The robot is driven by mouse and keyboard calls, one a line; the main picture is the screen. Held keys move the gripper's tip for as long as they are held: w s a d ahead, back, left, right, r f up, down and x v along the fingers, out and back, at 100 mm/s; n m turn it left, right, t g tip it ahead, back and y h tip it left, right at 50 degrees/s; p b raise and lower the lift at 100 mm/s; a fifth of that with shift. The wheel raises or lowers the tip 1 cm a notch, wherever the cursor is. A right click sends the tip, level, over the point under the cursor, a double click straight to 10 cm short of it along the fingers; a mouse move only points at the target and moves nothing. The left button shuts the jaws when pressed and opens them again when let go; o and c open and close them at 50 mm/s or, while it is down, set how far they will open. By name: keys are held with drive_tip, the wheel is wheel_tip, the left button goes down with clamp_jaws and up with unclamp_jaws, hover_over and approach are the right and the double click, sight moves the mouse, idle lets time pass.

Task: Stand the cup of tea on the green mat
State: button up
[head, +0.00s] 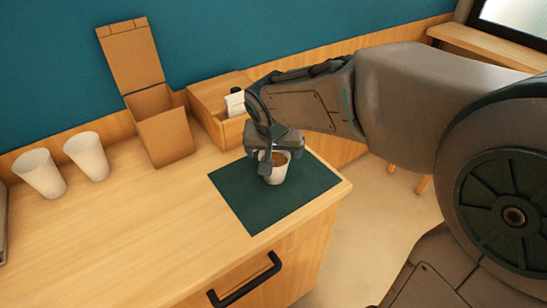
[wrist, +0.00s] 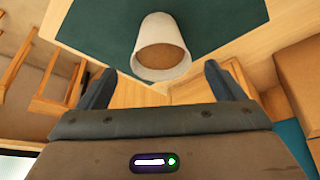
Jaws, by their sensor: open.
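The cup of tea (head: 277,174) is white with brown tea inside. It looks upright on the dark green mat (head: 240,195), toward the mat's right part. My gripper (head: 272,158) is open and right at the cup, with one finger in front of its left side in the head view. In the wrist view, the cup (wrist: 148,30) lies just beyond and between the open fingertips (wrist: 158,76), with a gap on both sides. The green mat (wrist: 100,25) shows around its base. Part of the cup's rim is hidden by my gripper in the head view.
Two empty-looking white cups (head: 40,174) (head: 87,157) stand at the left. An open cardboard box (head: 165,137) and a wooden holder with white packets (head: 205,105) stand at the back. The counter's left and middle are clear. The counter edge lies close to the mat's right.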

drive_tip(key=s+d+f+n+g, duration=0.1)
drive_tip(key=s+d+g, duration=0.1)
drive_tip(key=s+d, duration=1.1)
drive_tip(key=s, duration=0.2)
drive_tip(key=shift+s+d+f+y, duration=0.2)
drive_tip(key=shift+s+f+y, duration=0.1)
drive_tip(key=shift+s, duration=0.1)
drive_tip(key=shift+a, duration=0.1)
